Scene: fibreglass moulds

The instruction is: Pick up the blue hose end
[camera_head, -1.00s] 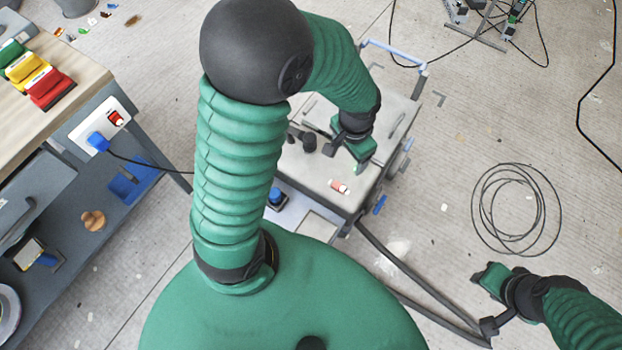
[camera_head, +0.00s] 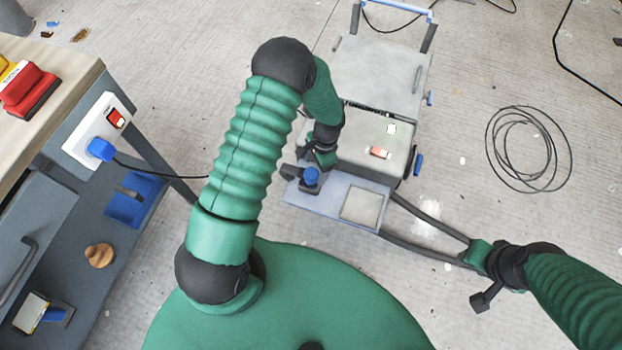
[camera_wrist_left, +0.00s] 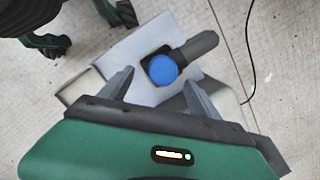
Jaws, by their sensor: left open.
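The blue hose end (camera_head: 311,177) shows as a round blue cap with a dark cylindrical piece beside it, on the light grey front shelf (camera_head: 335,190) of the cart. In the left wrist view the blue cap (camera_wrist_left: 163,69) appears between my open finger tips, with the dark cylinder (camera_wrist_left: 195,47) pointing to the upper right. My left gripper (camera_head: 322,160) is right by the blue cap, open and empty; contact cannot be made out. My right gripper (camera_head: 480,275) is off to the right, away from the hose end, and its jaws are unclear.
The grey cart (camera_head: 375,140) stands behind the shelf, with a red and white item (camera_head: 379,152) on top. A workbench (camera_head: 55,85) with a power strip and blue plug (camera_head: 101,148) is at left. A coiled black cable (camera_head: 528,150) lies on the open floor at right.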

